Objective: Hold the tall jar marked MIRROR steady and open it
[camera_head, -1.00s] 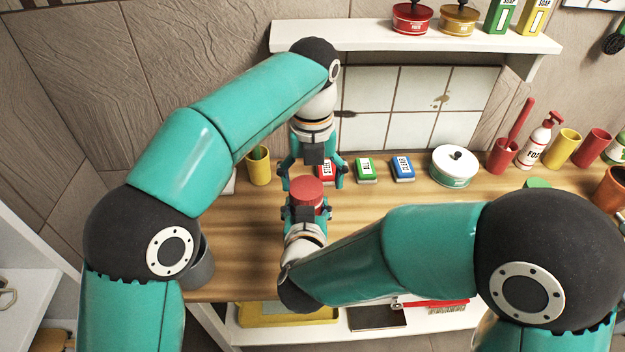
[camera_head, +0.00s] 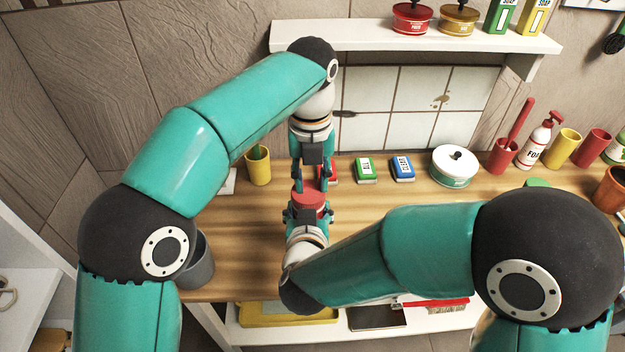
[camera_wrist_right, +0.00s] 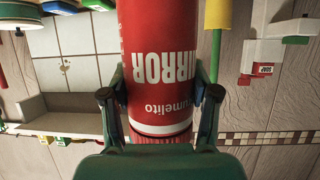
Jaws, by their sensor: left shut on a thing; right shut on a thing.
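The tall red jar marked MIRROR (camera_wrist_right: 160,60) fills the middle of the right wrist view, its lettering upside down. A white band and a ribbed red lid (camera_wrist_right: 162,139) show at its lower end there. In the head view the jar's round red top (camera_head: 309,199) shows between my two grippers. My right gripper (camera_head: 307,211) is shut on the jar's body from the front; its fingers flank the jar in the right wrist view (camera_wrist_right: 161,95). My left gripper (camera_head: 311,187) comes down from above and is shut on the red lid. The jar's lower body is hidden in the head view.
Red, green (camera_head: 366,169) and blue (camera_head: 402,167) boxes and a white tin (camera_head: 454,166) stand behind on the wooden counter (camera_head: 250,220). A yellow cup (camera_head: 258,166) and a grey bin (camera_head: 199,262) are at left. A shelf (camera_head: 420,40) hangs above.

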